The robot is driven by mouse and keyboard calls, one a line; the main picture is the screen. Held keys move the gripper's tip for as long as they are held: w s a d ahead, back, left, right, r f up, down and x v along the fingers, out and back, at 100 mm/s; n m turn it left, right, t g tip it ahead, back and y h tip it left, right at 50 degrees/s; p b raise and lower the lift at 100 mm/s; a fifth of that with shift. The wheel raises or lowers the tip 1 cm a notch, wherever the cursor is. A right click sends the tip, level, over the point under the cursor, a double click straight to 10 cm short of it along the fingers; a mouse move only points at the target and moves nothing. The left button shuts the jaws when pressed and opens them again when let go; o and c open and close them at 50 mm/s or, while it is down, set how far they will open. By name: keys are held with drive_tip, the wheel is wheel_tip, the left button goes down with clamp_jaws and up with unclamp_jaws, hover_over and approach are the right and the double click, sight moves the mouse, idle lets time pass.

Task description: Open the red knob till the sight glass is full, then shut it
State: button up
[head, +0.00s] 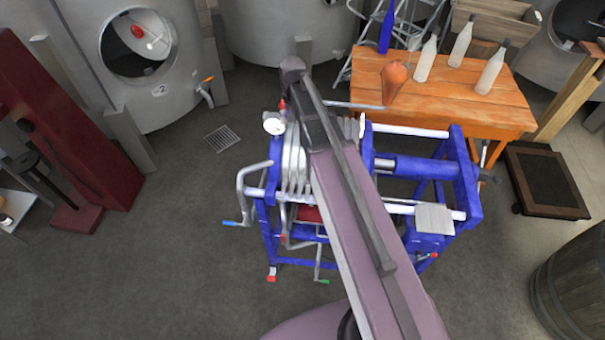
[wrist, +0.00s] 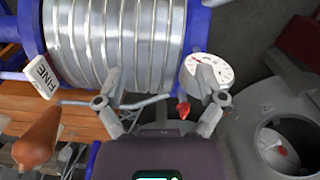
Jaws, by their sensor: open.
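My gripper (wrist: 160,75) is open and empty, its two fingers spread in front of the silver filter plates (wrist: 120,40) of a blue-framed press. In the head view my arm hides the gripper. A small red knob (wrist: 183,110) shows between the fingers, near the right one, below a round white gauge (wrist: 205,72); I see no contact with it. In the head view a red knob (head: 282,104) sits just above the gauge (head: 274,124). Other red-tipped handles (head: 271,279) are low on the press. I cannot make out the sight glass or its level.
The blue press frame (head: 466,180) stands mid-floor. Behind it is a wooden table (head: 480,110) with bottles (head: 427,58) and a brown cone (head: 395,80). A steel tank (head: 180,85) is at the upper left. A barrel (head: 575,285) is at the lower right.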

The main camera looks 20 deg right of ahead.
drive_tip(key=s+f+n+b, duration=0.1)
drive_tip(key=s+f+b, duration=0.9)
drive_tip(key=f, duration=0.1)
drive_tip(key=shift+s+n, duration=0.3)
drive_tip(key=shift+s, duration=0.1)
idle(0.4)
drive_tip(key=s+f+n+b, duration=0.1)
drive_tip(key=s+f+b, duration=0.6)
drive_tip(key=shift+f+b, duration=0.25)
drive_tip(key=shift+b, duration=0.15)
